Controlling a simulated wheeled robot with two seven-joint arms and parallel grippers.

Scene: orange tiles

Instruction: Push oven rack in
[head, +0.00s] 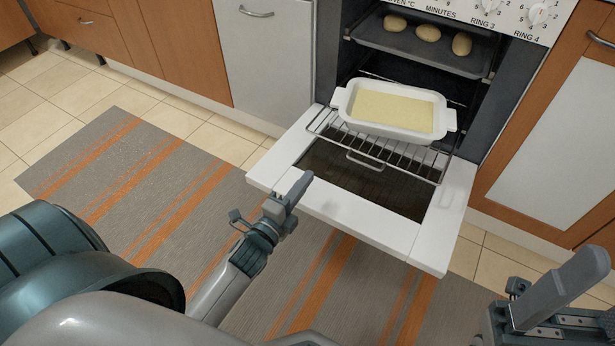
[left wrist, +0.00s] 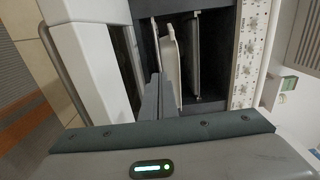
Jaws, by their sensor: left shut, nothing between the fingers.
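The oven rack (head: 415,165) is a wire shelf pulled partly out of the oven, over the open oven door (head: 440,228). A white baking dish (head: 392,127) with pale yellow contents sits on the rack, partly outside the oven. My left gripper (head: 301,184) is shut and empty, in front of the door's left part and apart from the rack. In the left wrist view its fingers (left wrist: 158,98) point toward the oven, with the dish (left wrist: 170,60) beyond. My right gripper (head: 565,290) is at the lower right, away from the rack; its finger opening is unclear.
A dark upper tray (head: 405,45) with potatoes (head: 428,33) is inside the oven. Cabinets flank the oven, including a white-fronted one (head: 270,55) at left. A striped rug (head: 130,160) covers open floor before the lowered door.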

